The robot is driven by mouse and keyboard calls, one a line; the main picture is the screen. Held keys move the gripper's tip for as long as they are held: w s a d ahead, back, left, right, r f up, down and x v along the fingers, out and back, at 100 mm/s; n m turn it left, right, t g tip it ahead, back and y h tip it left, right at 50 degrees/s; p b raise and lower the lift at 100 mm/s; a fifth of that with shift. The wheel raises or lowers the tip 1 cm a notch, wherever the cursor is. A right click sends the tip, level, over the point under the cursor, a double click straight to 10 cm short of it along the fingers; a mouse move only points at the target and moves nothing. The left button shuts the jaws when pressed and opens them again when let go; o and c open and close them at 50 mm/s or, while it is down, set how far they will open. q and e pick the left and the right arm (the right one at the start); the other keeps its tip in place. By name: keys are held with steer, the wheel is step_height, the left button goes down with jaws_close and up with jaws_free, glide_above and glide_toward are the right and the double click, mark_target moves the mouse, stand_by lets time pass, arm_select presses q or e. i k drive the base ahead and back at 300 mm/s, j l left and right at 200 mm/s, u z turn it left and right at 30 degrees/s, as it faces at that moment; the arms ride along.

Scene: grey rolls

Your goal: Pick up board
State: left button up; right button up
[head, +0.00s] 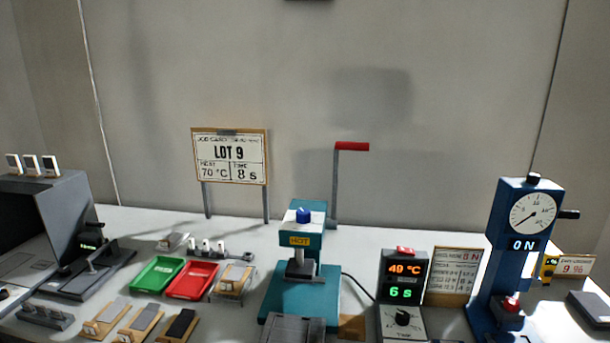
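Several small wooden boards with strips on them lie on the bench at the lower left. One board (91,328) carries a light grey strip (114,309). The middle board (131,334) carries a grey strip (147,316). The right board (166,337) carries a dark strip (182,322). Another tan board (229,286) with a grey piece on top lies right of the red tray. I cannot tell from the picture which one is the task's board. Neither of my grippers shows in the head view.
A green tray (155,274) and a red tray (192,279) lie behind the boards. A teal press (300,285) marked HOT, a timer box (404,278) and a blue gauge stand (503,262) stand rightward. A grey hood (65,208) is at left, a LOT 9 card (230,157) behind.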

mark_target(136, 330)
steer(key=k+j+u, duration=0.1)
steer(key=j+u, duration=0.15)
steer(key=k+j+u, duration=0.1)
steer(key=j+u, duration=0.4)
steer(key=j, duration=0.2)
steer(key=k, duration=0.05)
